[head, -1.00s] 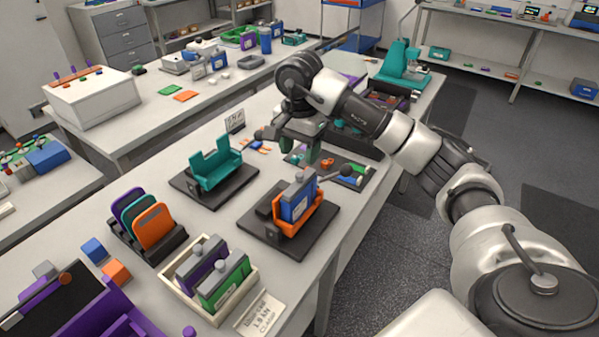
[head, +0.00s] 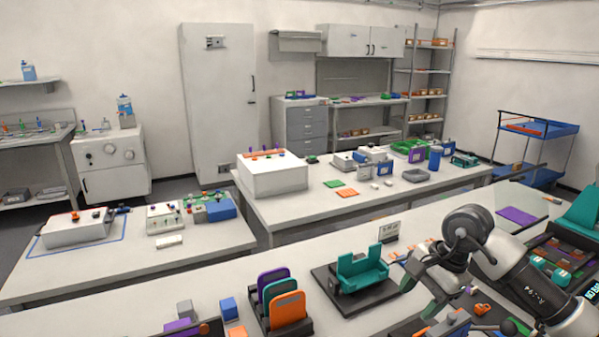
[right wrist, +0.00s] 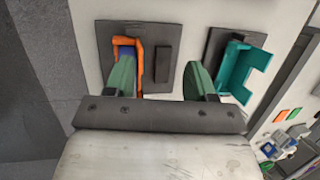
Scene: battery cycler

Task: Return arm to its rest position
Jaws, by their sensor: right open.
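My right arm (head: 540,295) reaches in from the lower right in the head view, its gripper low over the near bench. In the right wrist view my right gripper (right wrist: 161,78) is open, with its two green fingers wide apart and nothing visible between them. Beyond one finger is the orange cradle (right wrist: 138,42) with a blue block in it, partly hidden by that finger. Beyond the other is the teal cradle (right wrist: 237,72) on its dark base. The teal cradle also shows in the head view (head: 362,272). My left gripper is not in view.
A rack of purple, teal and orange plates (head: 285,300) stands left of the teal cradle. A small sign (head: 389,231) stands behind it. A white box (head: 272,177) is on the bench behind. Dark trays with small parts (head: 560,260) lie at the right.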

